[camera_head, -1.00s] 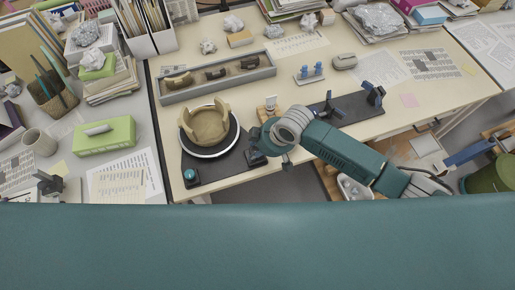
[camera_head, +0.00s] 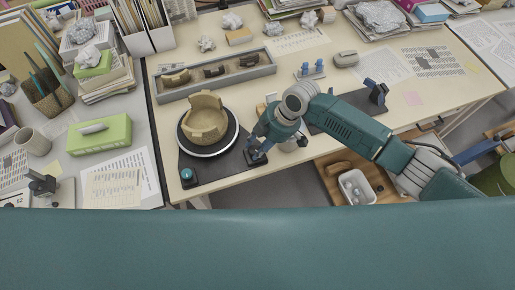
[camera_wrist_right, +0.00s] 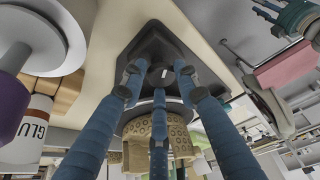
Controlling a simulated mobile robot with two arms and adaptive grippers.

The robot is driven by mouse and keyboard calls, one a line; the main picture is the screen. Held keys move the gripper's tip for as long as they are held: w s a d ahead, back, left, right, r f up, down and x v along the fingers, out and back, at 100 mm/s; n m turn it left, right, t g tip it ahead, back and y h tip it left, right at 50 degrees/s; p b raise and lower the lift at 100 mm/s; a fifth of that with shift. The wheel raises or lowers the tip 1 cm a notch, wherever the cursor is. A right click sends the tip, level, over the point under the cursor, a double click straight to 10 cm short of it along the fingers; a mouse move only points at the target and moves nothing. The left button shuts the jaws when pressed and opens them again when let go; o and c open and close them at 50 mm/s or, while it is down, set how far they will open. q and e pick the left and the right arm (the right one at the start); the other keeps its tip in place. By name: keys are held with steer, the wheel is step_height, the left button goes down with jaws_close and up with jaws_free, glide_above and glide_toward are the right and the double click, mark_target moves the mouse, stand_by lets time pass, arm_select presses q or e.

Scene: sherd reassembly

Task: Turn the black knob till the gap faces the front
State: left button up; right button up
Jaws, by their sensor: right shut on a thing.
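My right gripper (camera_head: 257,154) is at the front right of the black base, with its blue fingers closed around the black knob. In the right wrist view the three fingers (camera_wrist_right: 160,90) surround the dark knob (camera_wrist_right: 160,74), which they partly hide. The tan sherd pot (camera_head: 206,126) stands on the round turntable (camera_head: 190,145) to the left of the gripper. Its wall is tall at the back and right, and lower at the front left. The pot also shows beyond the fingers in the right wrist view (camera_wrist_right: 180,138). My left gripper is not seen.
A grey tray (camera_head: 215,83) with several sherds lies behind the turntable. A teal button (camera_head: 187,174) is at the base's front left corner. A dark stand (camera_head: 376,91) is on the right. A green box (camera_head: 100,134) lies on the left table. The table's front edge is close to the gripper.

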steer(key=n+g+b, duration=0.1)
steer(key=n+b, duration=0.3)
steer(key=n+g+b, duration=0.1)
steer(key=n+b, duration=0.1)
steer(key=shift+w+a+f+n+g+h, duration=0.1)
steer(key=shift+w+f+n+g+h, duration=0.1)
steer(key=shift+f+n+g+h, duration=0.15)
steer(key=n+h+b, duration=0.1)
steer(key=n+b, duration=0.1)
steer(key=shift+w+a+n+g+b, duration=0.1)
steer(key=shift+n+g+b, duration=0.25)
steer(key=shift+b, duration=0.05)
steer(key=shift+r+n+b, duration=0.2)
steer(key=shift+n+b, duration=0.4)
steer(key=shift+n, duration=0.2)
steer(key=shift+g+h, duration=0.25)
steer(key=shift+g, duration=0.05)
steer(key=o, duration=1.1)
steer(key=shift+r, duration=0.1)
